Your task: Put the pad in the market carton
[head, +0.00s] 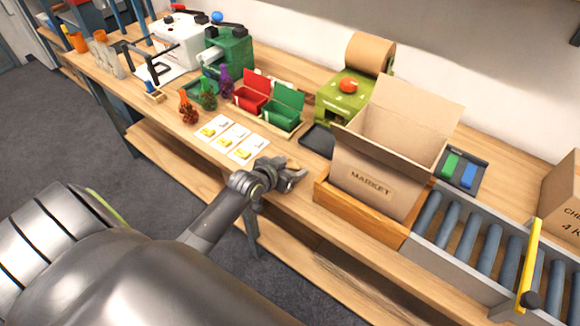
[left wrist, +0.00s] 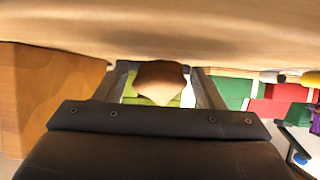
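The market carton (head: 372,178), open and of brown cardboard, stands upright on the right part of the bench. My left gripper (head: 296,172) is low over the bench's front edge, left of the carton and outside it. In the left wrist view its two fingers (left wrist: 160,90) stand apart. A small brown, paper-like piece (left wrist: 160,78) shows between them, with gaps on both sides; it may be the pad, but I cannot tell surely. No pad shows clearly in the head view. My right gripper is not in view.
A green machine (head: 346,100) with a brown paper roll (head: 369,55) stands behind the carton's left side. A dark tray (head: 318,140), cards (head: 230,136) and red (head: 252,95) and green (head: 283,110) bins lie left. A roller conveyor (head: 487,245) runs right of the carton.

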